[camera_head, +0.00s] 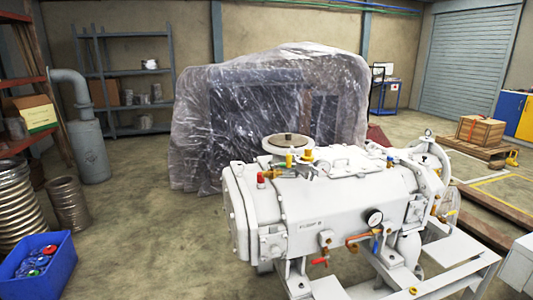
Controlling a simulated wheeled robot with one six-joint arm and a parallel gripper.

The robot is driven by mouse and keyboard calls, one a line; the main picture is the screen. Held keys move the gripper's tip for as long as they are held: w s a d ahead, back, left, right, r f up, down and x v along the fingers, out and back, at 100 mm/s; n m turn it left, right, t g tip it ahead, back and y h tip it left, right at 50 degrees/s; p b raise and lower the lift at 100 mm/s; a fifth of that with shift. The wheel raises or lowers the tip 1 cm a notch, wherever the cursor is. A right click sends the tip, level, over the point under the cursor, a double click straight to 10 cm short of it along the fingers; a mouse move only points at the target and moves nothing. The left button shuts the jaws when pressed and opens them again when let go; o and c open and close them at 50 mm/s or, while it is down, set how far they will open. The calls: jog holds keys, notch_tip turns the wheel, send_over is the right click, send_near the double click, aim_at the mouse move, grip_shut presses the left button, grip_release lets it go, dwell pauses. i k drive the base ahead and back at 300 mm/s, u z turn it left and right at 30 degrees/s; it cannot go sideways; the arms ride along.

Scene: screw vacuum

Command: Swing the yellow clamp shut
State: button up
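The white screw vacuum pump (335,205) stands at the centre right. Several small yellow parts show on it, and I cannot tell which is the yellow clamp. One yellow part (308,155) stands upright on top beside the round flange (288,144). A thinner yellow piece (289,160) is just left of it. Another small yellow part (390,163) is at the right end of the top. They are too small to tell open from shut. My gripper and arm are not in view.
A pressure gauge (374,217) and red-handled valve (320,261) stick out at the pump's front. A plastic-wrapped machine (225,120) stands behind. A blue bin (38,270) sits at lower left. The floor (155,240) left of the pump is clear.

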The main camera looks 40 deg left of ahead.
aim_at(300, 165)
jog(key=u, duration=0.65)
jog(key=i, duration=0.65)
jog(key=u, duration=0.7)
